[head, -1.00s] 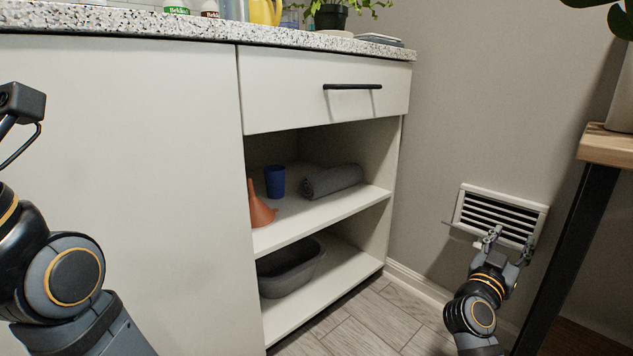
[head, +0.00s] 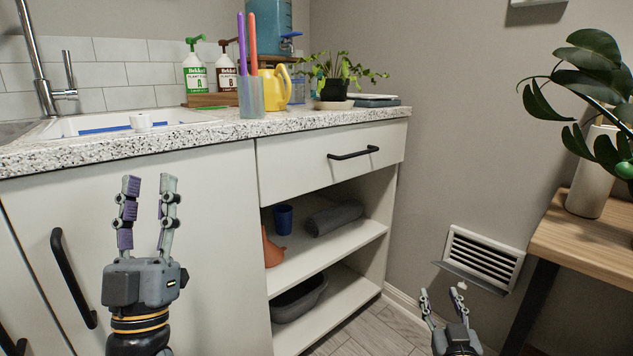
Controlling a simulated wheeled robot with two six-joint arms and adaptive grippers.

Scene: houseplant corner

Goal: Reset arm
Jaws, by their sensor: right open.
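My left gripper (head: 149,183) points up in front of the white cabinet door at the left. Its two fingers, with purple pads showing on one of them, stand apart with nothing between them. My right gripper (head: 442,292) is low at the right, below the wall vent, its fingers pointing up. Its fingers are apart and I see nothing held between them. A small pale thing shows just above one of its fingertips, too small to tell.
The speckled counter (head: 230,128) holds bottles, a yellow watering can (head: 276,88) and a potted plant (head: 334,88). Open shelves (head: 330,253) are below. A wall vent (head: 484,256) and a wooden table (head: 585,240) with a vase stand at right. Open space lies between the grippers.

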